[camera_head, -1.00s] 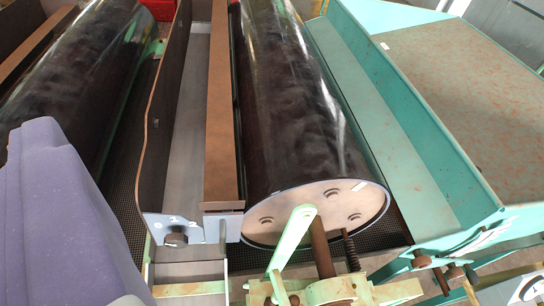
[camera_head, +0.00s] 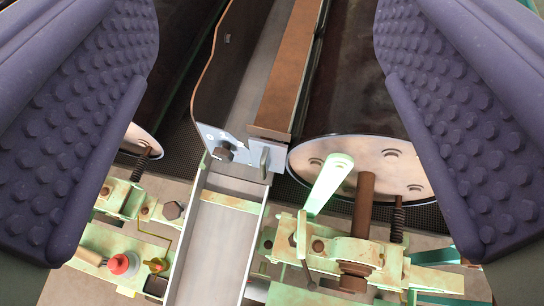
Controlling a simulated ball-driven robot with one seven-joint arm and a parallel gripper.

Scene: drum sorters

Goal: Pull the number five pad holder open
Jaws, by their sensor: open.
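My gripper (camera_head: 268,165) shows as two purple fingers with studded pads, one at each side of the view. It is wide open with nothing between the pads. Between and beyond the fingers is a long holder with a brown bar (camera_head: 292,75) and a dark wavy-edged side plate (camera_head: 228,62). Its near end has a pale blue-grey bracket (camera_head: 240,150) with a bolt (camera_head: 223,152) and a small upright metal tab (camera_head: 265,163). I cannot read a number five on it. The fingers appear apart from the holder.
A dark drum (camera_head: 355,75) with a pale end disc lies right of the holder; another drum is partly hidden at left. Below are a pale green lever (camera_head: 328,183), a rusty shaft and spring, a grey channel (camera_head: 215,245), and a red knob (camera_head: 123,264).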

